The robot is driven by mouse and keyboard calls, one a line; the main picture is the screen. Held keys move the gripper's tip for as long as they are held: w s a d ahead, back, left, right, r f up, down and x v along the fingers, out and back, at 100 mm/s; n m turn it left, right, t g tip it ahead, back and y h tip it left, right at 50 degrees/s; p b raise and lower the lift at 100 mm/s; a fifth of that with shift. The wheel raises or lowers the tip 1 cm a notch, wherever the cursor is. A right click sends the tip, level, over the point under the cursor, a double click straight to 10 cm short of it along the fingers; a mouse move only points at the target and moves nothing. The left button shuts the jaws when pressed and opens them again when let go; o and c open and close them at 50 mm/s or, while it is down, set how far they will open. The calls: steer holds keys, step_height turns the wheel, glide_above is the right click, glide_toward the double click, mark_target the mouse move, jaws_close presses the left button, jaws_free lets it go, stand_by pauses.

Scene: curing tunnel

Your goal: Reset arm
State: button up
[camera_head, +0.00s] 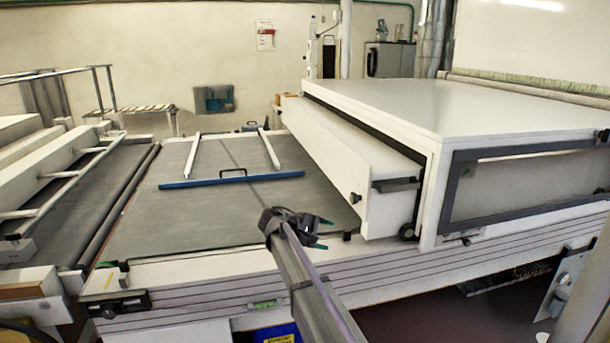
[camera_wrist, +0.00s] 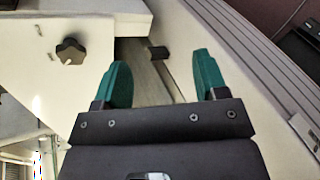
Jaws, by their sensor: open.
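My gripper (camera_head: 322,232) is at the end of my arm, above the near edge of the conveyor belt (camera_head: 204,218) in the head view. In the wrist view my gripper (camera_wrist: 160,85) shows two green fingers spread apart, with nothing between them. Below the fingers are a strip of grey surface and the machine's white side panel. A blue bar (camera_head: 232,180) with a small black handle lies across the belt, beyond and left of my gripper and apart from it. Two white rods (camera_head: 191,156) (camera_head: 269,148) extend behind the bar.
The white tunnel housing (camera_head: 400,106) stands right of my gripper, with a dark knob (camera_wrist: 70,51) on a white panel in the wrist view. A slatted frame (camera_head: 50,190) is at the left. The belt's near left part is clear.

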steer(key=s+d+f+m+g+y+p, duration=0.1)
steer(key=s+d+m+y, duration=0.1)
steer(key=s, duration=1)
steer(key=s+d+f+m+g+y+p, duration=0.1)
steer(key=s+d+f+m+y, duration=0.1)
steer(key=s+y, duration=0.4)
steer(key=s+d+f+m+g+y+p, duration=0.1)
steer(key=s+d+m+y, duration=0.3)
steer(key=s, duration=1.3)
steer(key=shift+s+d+f+y+p, duration=0.3)
steer(key=shift+d+f+p, duration=0.2)
steer(key=shift+d+f, duration=0.2)
